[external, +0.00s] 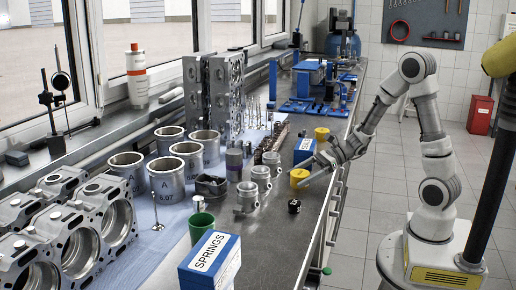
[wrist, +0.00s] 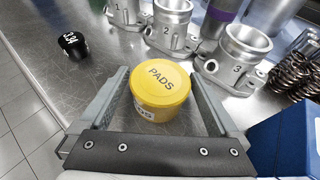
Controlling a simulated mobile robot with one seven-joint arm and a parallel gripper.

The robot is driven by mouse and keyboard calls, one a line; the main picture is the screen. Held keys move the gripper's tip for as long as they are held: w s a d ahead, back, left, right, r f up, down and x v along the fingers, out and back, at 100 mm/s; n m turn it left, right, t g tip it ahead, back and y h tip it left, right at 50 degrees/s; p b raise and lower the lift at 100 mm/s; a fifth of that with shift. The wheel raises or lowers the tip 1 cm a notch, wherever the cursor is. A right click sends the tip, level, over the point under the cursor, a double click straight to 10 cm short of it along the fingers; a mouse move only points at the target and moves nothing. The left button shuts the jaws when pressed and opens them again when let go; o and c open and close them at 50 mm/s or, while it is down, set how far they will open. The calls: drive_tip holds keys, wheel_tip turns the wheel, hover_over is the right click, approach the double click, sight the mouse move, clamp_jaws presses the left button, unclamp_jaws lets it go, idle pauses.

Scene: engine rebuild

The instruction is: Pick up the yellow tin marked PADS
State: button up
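The yellow tin marked PADS (wrist: 162,86) stands upright on the grey bench top. My gripper (wrist: 158,74) is open, with one finger on each side of the tin. A narrow gap shows beside the tin toward the finger bases; whether the fingertips touch it I cannot tell. In the external view my gripper (external: 316,163) reaches in from the right, low over the bench, at the tin.
Numbered metal parts (wrist: 172,27) stand just beyond the tin. A small black knob-like piece (wrist: 73,44) lies left of it. A blue box (external: 304,150) and a second yellow tin (external: 322,134) stand behind. A SPRINGS box (external: 210,263) is at the front.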

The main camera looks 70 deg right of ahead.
drive_tip(key=c, duration=1.2)
drive_tip(key=shift+o, duration=0.2)
drive_tip(key=shift+r, duration=0.1)
